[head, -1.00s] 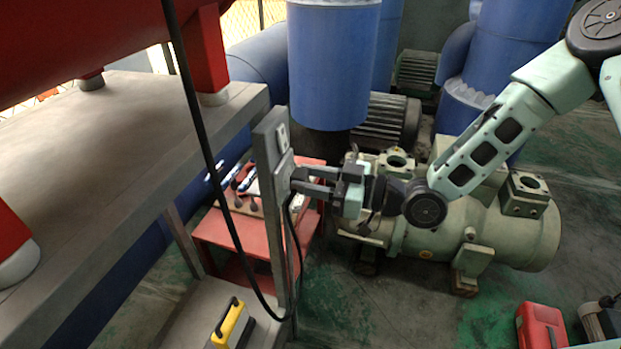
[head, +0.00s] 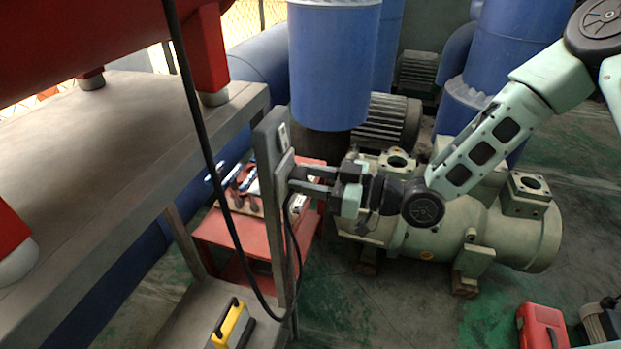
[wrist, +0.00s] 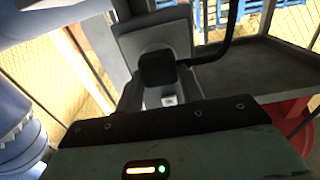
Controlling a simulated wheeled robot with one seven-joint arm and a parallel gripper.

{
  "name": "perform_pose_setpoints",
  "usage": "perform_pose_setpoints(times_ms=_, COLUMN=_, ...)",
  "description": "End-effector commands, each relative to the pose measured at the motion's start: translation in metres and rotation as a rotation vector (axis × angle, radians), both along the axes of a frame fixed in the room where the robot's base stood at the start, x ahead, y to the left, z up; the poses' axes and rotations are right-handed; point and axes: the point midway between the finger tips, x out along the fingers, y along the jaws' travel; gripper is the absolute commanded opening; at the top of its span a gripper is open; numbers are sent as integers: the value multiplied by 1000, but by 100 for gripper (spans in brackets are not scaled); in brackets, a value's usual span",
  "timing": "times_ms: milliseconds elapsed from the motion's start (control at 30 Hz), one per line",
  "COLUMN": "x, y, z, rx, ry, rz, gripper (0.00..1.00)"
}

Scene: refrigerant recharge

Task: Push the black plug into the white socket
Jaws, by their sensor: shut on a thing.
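My gripper (head: 293,181) is at the right face of a grey upright post, pointing left. Its jaws are shut on the black plug, which is mostly hidden by the fingers in the head view. In the wrist view the black plug (wrist: 157,69) shows dark and blocky in front of a pale grey plate, with its cable leaving to the right. A pale socket plate (head: 283,168) on the post is beside the fingertips and partly hidden. I cannot tell how far the plug is in. A smaller white plate (head: 283,135) is higher on the post.
The black cable (head: 297,245) hangs from the plug, loops low and rises past the grey bench (head: 110,150). A red table (head: 230,232) with tools stands behind the post (head: 270,160). A green pump (head: 490,230) lies beyond my arm. A yellow-and-black device (head: 232,325) is low in front.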

Motion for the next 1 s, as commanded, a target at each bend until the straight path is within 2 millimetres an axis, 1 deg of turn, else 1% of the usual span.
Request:
perform_pose_setpoints(times_ms=267, x=2, y=6, z=0, rx=1, ry=-1, rz=2, gripper=18)
perform_pose_setpoints(times_ms=300, x=2, y=5, z=0, rx=1, ry=-1, rz=2, gripper=46)
perform_pose_setpoints(times_ms=367, x=2, y=5, z=0, rx=1, ry=-1, rz=1, gripper=63)
perform_pose_setpoints(times_ms=800, x=2, y=4, z=0, rx=0, ry=0, rz=0, gripper=63)
perform_pose_setpoints(times_ms=867, x=1, y=1, z=0, rx=0, ry=0, rz=-1, gripper=63)
perform_pose_setpoints(times_ms=967, x=-2, y=-9, z=-1, rx=-1, ry=-1, rz=-2, gripper=63)
perform_pose_setpoints(times_ms=1000, x=-5, y=-15, z=-1, rx=-1, ry=-1, rz=-2, gripper=63)
